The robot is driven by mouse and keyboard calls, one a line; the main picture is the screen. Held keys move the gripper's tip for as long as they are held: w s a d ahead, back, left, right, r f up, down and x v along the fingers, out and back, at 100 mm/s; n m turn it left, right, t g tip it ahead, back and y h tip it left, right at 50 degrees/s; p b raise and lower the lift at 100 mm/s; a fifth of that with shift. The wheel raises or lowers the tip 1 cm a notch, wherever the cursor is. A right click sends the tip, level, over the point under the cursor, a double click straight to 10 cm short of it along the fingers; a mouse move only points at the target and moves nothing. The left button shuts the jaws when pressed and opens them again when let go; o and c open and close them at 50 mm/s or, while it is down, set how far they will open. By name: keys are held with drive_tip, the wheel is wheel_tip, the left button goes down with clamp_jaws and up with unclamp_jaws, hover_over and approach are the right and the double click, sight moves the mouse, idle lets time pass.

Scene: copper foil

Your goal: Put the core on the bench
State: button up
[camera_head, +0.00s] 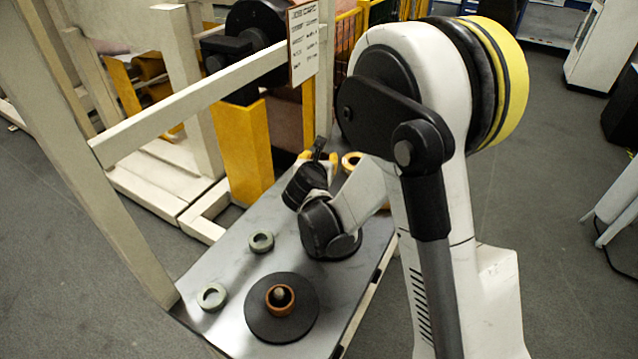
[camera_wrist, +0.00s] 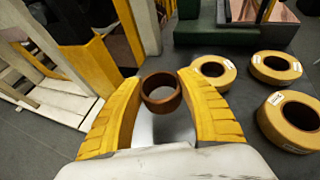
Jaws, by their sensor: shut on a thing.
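The core is a copper-brown ring (camera_wrist: 161,92), seen in the wrist view between the tips of my gripper's two yellow fingers (camera_wrist: 158,80). My gripper is shut on it, and its open middle faces the camera. In the head view my gripper (camera_head: 318,157) is over the far end of the bench, partly hidden by its own wrist, and I cannot make out the held core there. The bench (camera_head: 225,267) has a grey top. A similar copper-brown ring (camera_head: 280,309) sits on a black disc (camera_head: 257,322) at its near end.
Two grey-green rings (camera_head: 261,241) (camera_head: 212,296) lie on the bench's left side. Several yellow rings with white labels (camera_wrist: 282,123) lie at the right in the wrist view. A pale frame post (camera_head: 95,170) and crossbar (camera_head: 190,103) stand left of the bench.

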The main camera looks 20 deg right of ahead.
drive_tip(key=shift+s+a+f, duration=0.65)
drive_tip(key=shift+s+a, duration=0.05)
drive_tip(key=shift+s+f+b, duration=0.1)
drive_tip(key=shift+f+b, duration=0.1)
drive_tip(key=shift+b, duration=0.2)
drive_tip(key=shift+o, duration=0.2)
wheel_tip(320, 180, down, 4)
drive_tip(key=shift+r+b, duration=0.1)
drive_tip(key=shift+b, duration=1)
drive_tip(key=shift+c, duration=0.5)
drive_tip(key=o, duration=0.8)
drive_tip(key=shift+r, duration=0.1)
